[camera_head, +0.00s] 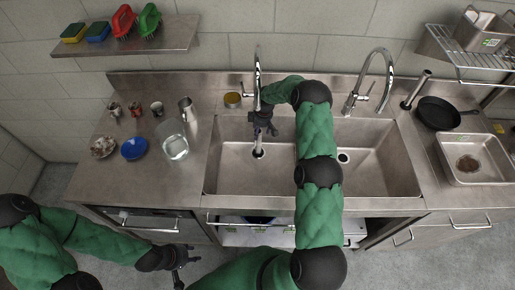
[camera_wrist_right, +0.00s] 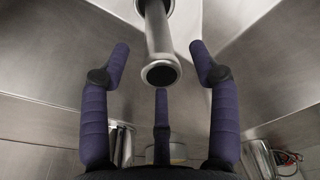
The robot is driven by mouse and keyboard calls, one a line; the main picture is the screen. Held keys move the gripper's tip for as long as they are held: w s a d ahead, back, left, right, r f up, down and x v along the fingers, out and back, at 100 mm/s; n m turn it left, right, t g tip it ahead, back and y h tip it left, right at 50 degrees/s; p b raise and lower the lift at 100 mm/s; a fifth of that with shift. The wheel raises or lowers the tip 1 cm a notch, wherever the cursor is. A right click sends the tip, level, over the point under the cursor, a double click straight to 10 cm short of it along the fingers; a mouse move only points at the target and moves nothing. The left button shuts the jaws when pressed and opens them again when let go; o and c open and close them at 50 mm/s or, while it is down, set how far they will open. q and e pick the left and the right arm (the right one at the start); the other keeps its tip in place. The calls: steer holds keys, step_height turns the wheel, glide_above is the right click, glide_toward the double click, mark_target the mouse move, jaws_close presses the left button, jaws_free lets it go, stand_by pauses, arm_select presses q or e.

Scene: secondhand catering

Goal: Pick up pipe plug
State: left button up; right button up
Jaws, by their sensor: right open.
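The pipe plug (camera_head: 259,148) is a slim metal standpipe in the left basin of the double sink (camera_head: 230,182), at the drain. My right gripper (camera_head: 262,127) is just above it, reaching into the basin. In the right wrist view the pipe plug (camera_wrist_right: 158,35) shows its open round end between the spread fingers of my right gripper (camera_wrist_right: 160,75), which is open, with no finger visibly closed on it. My left gripper (camera_head: 184,262) is low in front of the counter, away from the sink, with its fingers apart and empty.
Two tall faucets, a left one (camera_head: 257,75) and a right one (camera_head: 375,72), rise behind the sink. Another metal pipe (camera_head: 416,89) stands tilted on the right counter near a black pan (camera_head: 440,113). A glass jar (camera_head: 173,142) and blue bowl (camera_head: 134,148) are at left.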

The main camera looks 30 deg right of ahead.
mark_target(258, 145)
steer(key=shift+w+a+f, duration=0.1)
steer(key=shift+w+f, duration=0.1)
steer(key=shift+f, duration=0.35)
steer(key=shift+w+a+f, duration=0.1)
steer(key=shift+w+f, duration=0.05)
steer(key=shift+f, duration=0.4)
steer(key=shift+w+f, duration=0.15)
steer(key=shift+f, duration=1)
steer(key=shift+w+f, duration=0.15)
steer(key=shift+f, duration=1)
